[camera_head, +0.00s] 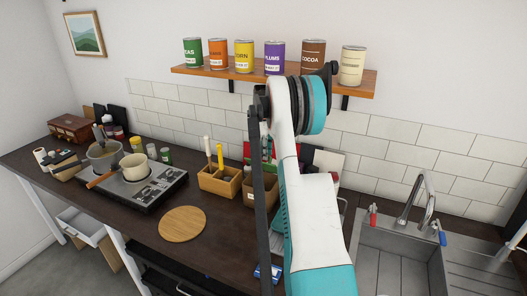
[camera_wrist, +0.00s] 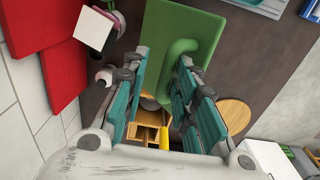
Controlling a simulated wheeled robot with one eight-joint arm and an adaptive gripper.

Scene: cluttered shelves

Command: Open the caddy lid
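A green panel with a raised, curved green handle (camera_wrist: 180,50) lies just beyond my fingertips in the wrist view. I cannot tell for certain whether this is the caddy lid. My gripper (camera_wrist: 164,62) is open, its two teal fingers apart on either side of the handle's lower end. I cannot tell whether they touch it. A wooden compartmented caddy (camera_wrist: 146,134) shows below, between the fingers. In the head view, a wooden caddy (camera_head: 219,183) holds upright utensils, and another wooden box (camera_head: 248,190) is partly hidden by my arm. My gripper is hidden there.
Red panels (camera_wrist: 60,70) and a white block (camera_wrist: 93,27) are close to the left of the fingers. A round wooden board (camera_head: 182,224) lies on the dark counter. A hob with pots (camera_head: 133,167) is left, a sink (camera_head: 398,262) right. Cans line the shelf (camera_head: 215,72) above.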

